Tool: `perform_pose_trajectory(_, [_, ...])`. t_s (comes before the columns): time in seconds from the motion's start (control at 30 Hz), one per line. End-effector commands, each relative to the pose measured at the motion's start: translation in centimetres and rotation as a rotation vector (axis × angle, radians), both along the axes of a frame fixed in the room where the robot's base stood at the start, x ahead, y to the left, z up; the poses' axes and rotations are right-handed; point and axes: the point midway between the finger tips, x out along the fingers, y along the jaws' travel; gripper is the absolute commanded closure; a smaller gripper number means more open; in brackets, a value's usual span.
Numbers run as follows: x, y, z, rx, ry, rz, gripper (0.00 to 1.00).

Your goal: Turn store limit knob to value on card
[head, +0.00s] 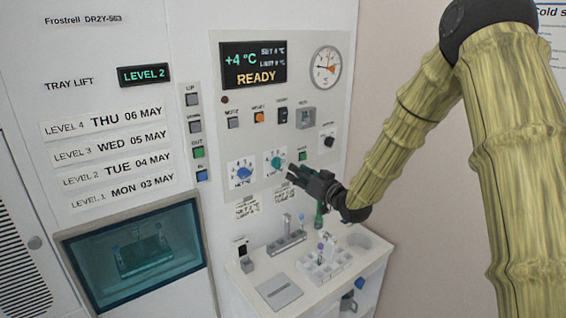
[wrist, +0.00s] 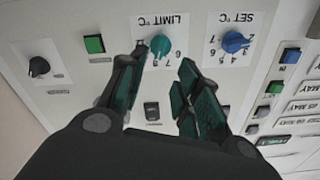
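The teal limit knob (head: 276,163) sits on the white panel, right of the blue set knob (head: 243,173). In the wrist view, which is upside down, the limit knob (wrist: 160,45) has a printed number scale around it. My gripper (head: 290,173) is in front of the panel by the limit knob. In the wrist view my gripper (wrist: 164,60) is open, with one fingertip on each side of the knob in the picture. I cannot tell whether they touch it. Small cards (head: 247,208) hang below the knobs; their writing is not legible.
The display (head: 254,65) reads +4 °C and READY; its small limit figure is unclear. A black knob (head: 328,142) and green button (head: 302,156) are right of the limit knob. A shelf (head: 330,285) with tube racks juts out below my gripper.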

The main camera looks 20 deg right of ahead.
Motion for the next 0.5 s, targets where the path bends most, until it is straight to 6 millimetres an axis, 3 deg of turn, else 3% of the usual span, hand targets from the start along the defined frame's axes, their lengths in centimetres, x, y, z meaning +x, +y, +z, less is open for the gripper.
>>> perform_pose_trajectory(0.5, [6.5,2.3,0.2,-0.001,0.001,-0.002,0.67])
